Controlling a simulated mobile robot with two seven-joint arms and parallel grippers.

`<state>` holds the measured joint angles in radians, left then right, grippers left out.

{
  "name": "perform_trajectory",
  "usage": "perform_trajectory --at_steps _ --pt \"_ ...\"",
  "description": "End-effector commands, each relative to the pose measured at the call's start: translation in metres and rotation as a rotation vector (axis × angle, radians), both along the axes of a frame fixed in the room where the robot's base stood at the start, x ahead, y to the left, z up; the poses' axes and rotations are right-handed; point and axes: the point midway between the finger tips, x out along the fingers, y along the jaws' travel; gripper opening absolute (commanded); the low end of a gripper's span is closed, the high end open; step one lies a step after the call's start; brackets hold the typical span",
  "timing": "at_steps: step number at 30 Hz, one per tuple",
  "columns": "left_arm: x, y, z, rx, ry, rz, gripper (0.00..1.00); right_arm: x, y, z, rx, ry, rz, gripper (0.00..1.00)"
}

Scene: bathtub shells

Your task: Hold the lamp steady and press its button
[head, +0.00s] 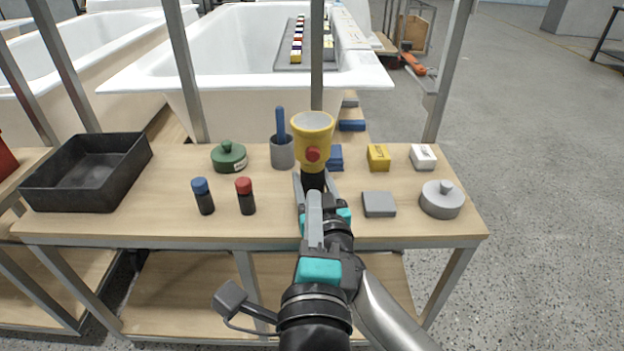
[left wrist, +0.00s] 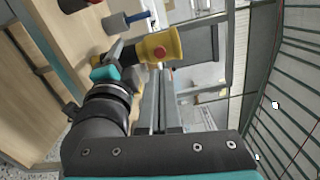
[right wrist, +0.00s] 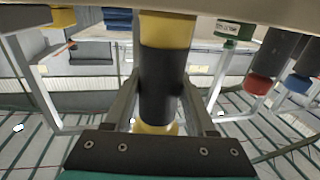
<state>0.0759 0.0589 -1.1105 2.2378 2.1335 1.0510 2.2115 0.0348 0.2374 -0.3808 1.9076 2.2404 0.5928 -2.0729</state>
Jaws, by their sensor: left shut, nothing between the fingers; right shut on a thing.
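The lamp (head: 312,130) is yellow with a black handle and a red button (head: 312,154) on the side facing me. It stands head up, slightly above the tabletop as far as I can tell. My right gripper (head: 315,183) is shut on its black handle, which shows between the fingers in the right wrist view (right wrist: 163,85). My left gripper (head: 315,197) is shut and empty, just below and in front of the button in the head view. In the left wrist view its fingers (left wrist: 160,75) point toward the lamp (left wrist: 160,46), below the button (left wrist: 160,53), apparently apart from it.
The wooden table (head: 130,225) holds a black tray (head: 85,172), a green container (head: 229,157), a grey cup (head: 282,152), blue-capped (head: 203,196) and red-capped (head: 245,196) bottles, a yellow block (head: 378,157), a white block (head: 423,157), a grey slab (head: 379,204) and a grey lidded disc (head: 442,199). Metal posts rise behind.

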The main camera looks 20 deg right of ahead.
Motion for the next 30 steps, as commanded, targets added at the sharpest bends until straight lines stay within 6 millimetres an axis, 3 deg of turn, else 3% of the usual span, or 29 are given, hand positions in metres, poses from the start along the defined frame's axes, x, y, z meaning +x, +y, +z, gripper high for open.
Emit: perform_trajectory --at_steps 9,14,24,30 --pt "0.000 0.001 0.001 0.004 -0.006 0.003 0.00 0.000 0.000 -0.001 0.000 0.002 0.000 0.00" --pt "0.006 0.012 0.010 0.047 -0.081 0.049 0.00 0.000 0.000 -0.001 0.000 0.002 0.000 0.00" --pt "0.012 0.055 0.062 0.337 -0.482 0.264 0.00 0.000 0.000 -0.001 0.000 0.002 0.000 0.00" --pt "0.001 0.065 0.088 0.563 -0.723 0.376 0.00 0.000 0.000 -0.001 0.000 0.002 0.000 0.00"
